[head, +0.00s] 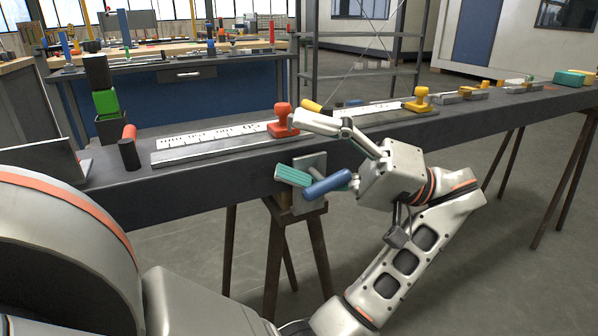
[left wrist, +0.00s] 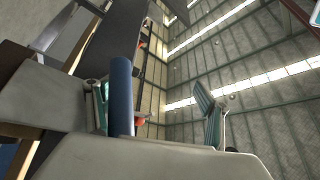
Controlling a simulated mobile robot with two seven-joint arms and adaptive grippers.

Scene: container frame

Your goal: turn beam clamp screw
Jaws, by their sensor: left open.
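The beam clamp (head: 311,162) shows as a grey plate on the front face of the long dark beam. A blue cylindrical handle (head: 328,183) sticks out in front of it; I take this as its screw's handle. My left gripper (head: 292,146) is open at the clamp, one finger above and one with a ribbed teal pad beside the handle. In the left wrist view the blue handle (left wrist: 121,95) stands upright between the spread fingers, close to the left finger, partly hiding its teal pad. Contact cannot be told. The clamp's screw is mostly hidden. My right gripper is not in view.
The beam (head: 190,194) carries a ruled scale (head: 215,142) and a red knobbed block (head: 283,119) just above the clamp. A yellow knobbed block (head: 418,101) stands farther right. Brown trestle legs (head: 318,262) stand below. Open floor lies in front at right.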

